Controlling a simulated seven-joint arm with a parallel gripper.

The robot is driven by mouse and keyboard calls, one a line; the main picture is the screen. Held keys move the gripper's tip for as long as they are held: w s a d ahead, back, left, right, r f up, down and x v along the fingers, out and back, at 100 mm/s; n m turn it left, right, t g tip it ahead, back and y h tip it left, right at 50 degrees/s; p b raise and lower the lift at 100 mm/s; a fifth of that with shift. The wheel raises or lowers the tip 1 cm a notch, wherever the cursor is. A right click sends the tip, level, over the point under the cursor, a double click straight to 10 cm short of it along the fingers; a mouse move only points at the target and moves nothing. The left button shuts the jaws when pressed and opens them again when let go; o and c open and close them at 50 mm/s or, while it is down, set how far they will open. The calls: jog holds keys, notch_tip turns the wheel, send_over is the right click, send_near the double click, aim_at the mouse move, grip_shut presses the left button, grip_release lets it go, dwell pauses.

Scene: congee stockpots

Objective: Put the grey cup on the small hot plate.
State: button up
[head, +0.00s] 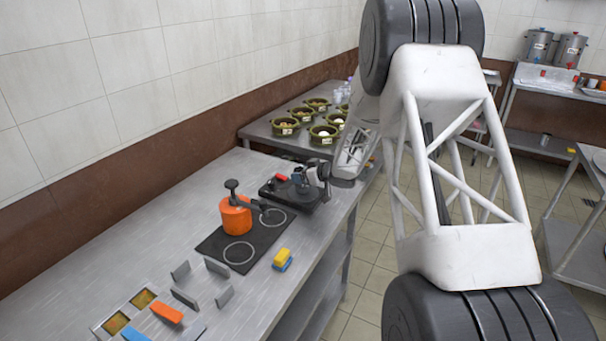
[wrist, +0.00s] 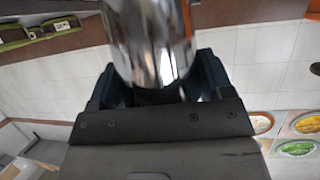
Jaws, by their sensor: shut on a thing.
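My gripper (head: 314,177) is at the far part of the steel counter, close above a small black hot plate (head: 287,194). In the wrist view, my gripper (wrist: 155,84) has its dark blue fingers on either side of a shiny grey metal cup (wrist: 148,40) and is shut on it. The cup's far end runs out of the wrist picture. In the head view the cup is small and partly hidden by the gripper, and I cannot tell whether it touches the hot plate.
An orange pot (head: 236,217) with a black handle stands on a black two-ring hob (head: 262,246). A yellow-and-blue sponge (head: 282,259) lies to its right. Grey metal brackets (head: 185,298) stand nearer. Several green bowls (head: 285,126) sit on the counter behind.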

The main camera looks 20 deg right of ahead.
jog(key=shift+f, duration=0.4)
dwell(0.5)
jog(key=o, duration=1)
jog(key=shift+c, duration=0.9)
jog(key=shift+s+d+r, duration=0.1)
jog(key=shift+s+d, duration=0.05)
jog(key=shift+v, duration=1.45)
jog(key=shift+v, duration=0.8)
jog(key=shift+r, duration=0.15)
notch_tip(320, 180, up, 7)
